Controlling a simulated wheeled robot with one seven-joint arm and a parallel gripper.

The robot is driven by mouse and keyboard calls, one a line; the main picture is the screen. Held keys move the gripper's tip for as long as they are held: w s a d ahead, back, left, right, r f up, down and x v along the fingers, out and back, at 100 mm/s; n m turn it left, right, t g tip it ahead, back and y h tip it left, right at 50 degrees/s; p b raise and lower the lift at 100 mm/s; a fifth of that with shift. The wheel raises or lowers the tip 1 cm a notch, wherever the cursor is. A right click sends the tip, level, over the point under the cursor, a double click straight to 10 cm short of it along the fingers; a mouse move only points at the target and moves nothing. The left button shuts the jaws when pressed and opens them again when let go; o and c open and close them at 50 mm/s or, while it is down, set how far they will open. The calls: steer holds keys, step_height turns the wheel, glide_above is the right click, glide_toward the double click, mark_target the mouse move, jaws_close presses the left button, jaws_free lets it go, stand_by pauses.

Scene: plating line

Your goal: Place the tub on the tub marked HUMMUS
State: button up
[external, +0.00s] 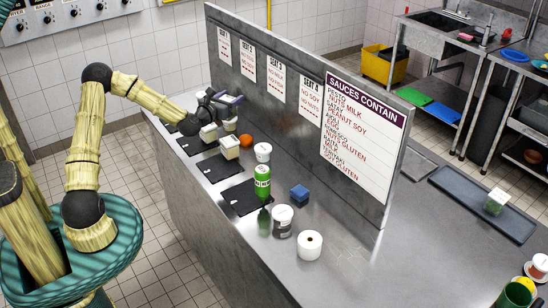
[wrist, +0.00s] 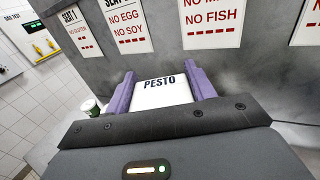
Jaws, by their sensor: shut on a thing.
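My gripper (wrist: 163,92) is shut on a white tub whose lid reads PESTO (wrist: 165,95), with a purple finger on each side. In the external view my gripper (external: 222,104) is over the far-left part of the counter, close to the upright panel. Two pale tubs show near it there, one just below the gripper (external: 208,132) and one slightly nearer the camera (external: 230,147). I cannot tell from that view which of them, if either, is the held one. No HUMMUS marking is readable in either view.
Dark mats (external: 240,197) lie along the edge. The panel (external: 300,60) stands behind.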

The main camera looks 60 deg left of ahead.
step_height(320, 180, down, 6)
steer(key=shift+r, duration=0.1)
steer(key=shift+f+p, duration=0.45)
steer(key=shift+f, duration=1.5)
steer(key=shift+f, duration=0.1)
steer(key=o, duration=1)
steer(key=shift+o, duration=0.4)
